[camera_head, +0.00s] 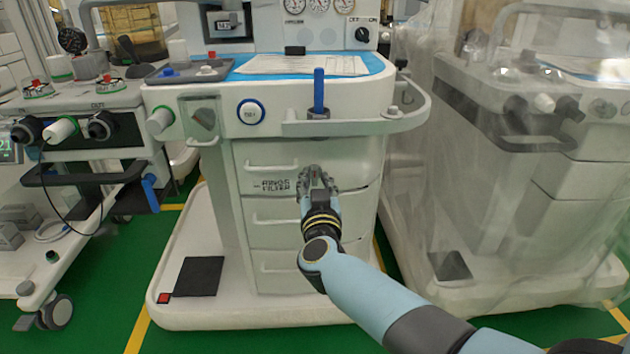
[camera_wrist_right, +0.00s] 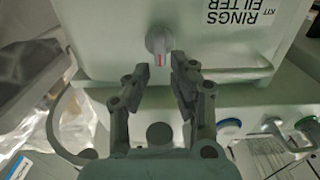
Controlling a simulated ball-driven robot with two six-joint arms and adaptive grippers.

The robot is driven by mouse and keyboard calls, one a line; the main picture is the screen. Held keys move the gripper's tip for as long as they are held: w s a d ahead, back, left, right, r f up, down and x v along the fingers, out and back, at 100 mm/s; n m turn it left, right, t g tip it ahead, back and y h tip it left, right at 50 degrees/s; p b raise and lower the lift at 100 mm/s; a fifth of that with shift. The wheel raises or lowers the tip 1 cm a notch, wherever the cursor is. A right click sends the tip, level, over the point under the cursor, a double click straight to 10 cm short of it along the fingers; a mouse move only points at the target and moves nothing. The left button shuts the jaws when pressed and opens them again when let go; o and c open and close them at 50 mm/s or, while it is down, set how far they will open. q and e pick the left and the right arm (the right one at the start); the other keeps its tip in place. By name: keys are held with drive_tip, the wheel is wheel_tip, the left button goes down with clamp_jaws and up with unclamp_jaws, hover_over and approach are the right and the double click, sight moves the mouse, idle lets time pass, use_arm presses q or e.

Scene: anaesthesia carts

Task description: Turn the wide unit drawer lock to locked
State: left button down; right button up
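The wide unit (camera_head: 355,158) is the white middle cart with a stack of drawers. Its top drawer (camera_head: 262,152) carries a "RINGS FILTER" label and looks closed. The drawer lock (camera_wrist_right: 157,42) shows in the right wrist view as a small grey knob on the drawer front. My right gripper (camera_head: 317,174) is in front of that drawer, right of the label, and hides the lock in the head view. In the right wrist view the gripper (camera_wrist_right: 162,73) is open, its fingertips apart just short of the knob with nothing between them. My left gripper is not in view.
A curved grey rail (camera_head: 412,115) and a blue upright handle (camera_head: 319,90) stick out above the drawers. A plastic-covered cart (camera_head: 500,190) stands close on the right. Another cart (camera_head: 85,140) with hoses is on the left. Green floor (camera_head: 110,290) shows between them.

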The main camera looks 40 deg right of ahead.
sight(314, 175)
drive_tip(key=shift+w+d+f, duration=0.1)
drive_tip(key=shift+w+d, duration=0.25)
drive_tip(key=shift+w, duration=0.25)
drive_tip(key=shift+w+d, duration=0.25)
drive_tip(key=shift+w, duration=0.2)
clamp_jaws()
